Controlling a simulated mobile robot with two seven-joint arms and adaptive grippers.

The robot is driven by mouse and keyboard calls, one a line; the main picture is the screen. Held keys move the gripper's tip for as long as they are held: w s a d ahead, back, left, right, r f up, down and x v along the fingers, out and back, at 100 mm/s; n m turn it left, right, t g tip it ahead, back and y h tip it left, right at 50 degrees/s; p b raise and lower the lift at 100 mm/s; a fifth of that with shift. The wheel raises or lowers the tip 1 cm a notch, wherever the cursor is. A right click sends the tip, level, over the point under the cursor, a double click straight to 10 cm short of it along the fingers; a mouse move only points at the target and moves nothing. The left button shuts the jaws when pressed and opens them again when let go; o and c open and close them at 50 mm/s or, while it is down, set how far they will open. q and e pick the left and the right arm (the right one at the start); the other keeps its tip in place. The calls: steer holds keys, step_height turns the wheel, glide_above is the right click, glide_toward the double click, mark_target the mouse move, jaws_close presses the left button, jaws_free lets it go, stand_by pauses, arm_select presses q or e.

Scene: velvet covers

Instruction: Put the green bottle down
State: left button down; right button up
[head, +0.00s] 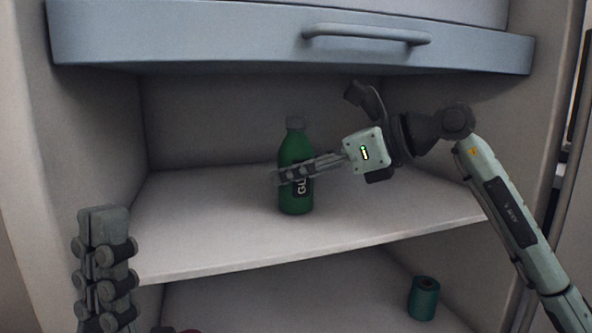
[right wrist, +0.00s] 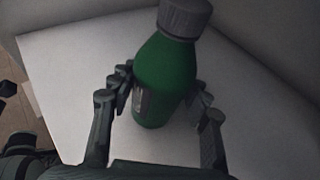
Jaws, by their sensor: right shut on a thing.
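The green bottle (head: 296,197) has a grey cap and stands upright at the upper shelf (head: 210,250) of the cabinet in the head view. I cannot tell for sure whether its base touches the shelf. My right gripper (head: 290,174) reaches in from the right and is shut on the bottle around its middle. In the right wrist view the bottle (right wrist: 165,75) is between the two fingers (right wrist: 163,95), above the white shelf surface. My left gripper (head: 104,290) is at the lower left in front of the cabinet; whether it is open or shut does not show.
A dark green cylinder (head: 423,298) stands on the lower shelf at the right. A reddish thing shows partly at the bottom edge. A blue-grey cover with a handle (head: 366,35) hangs above the opening. The upper shelf is bare on both sides of the bottle.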

steer(key=shift+s+a+f, duration=0.1)
steer(key=shift+a+f, duration=0.05)
steer(key=shift+f, duration=0.05)
steer(key=o, duration=1.5)
steer(key=shift+r, duration=0.35)
steer(key=s+d, duration=0.2)
steer(key=d, duration=0.2)
steer(key=s+d, duration=0.2)
steer(key=d, duration=0.2)
steer(key=s+d+r, duration=0.1)
steer(key=s+d, duration=0.1)
steer(key=d, duration=0.3)
steer(key=shift+s+p, duration=0.35)
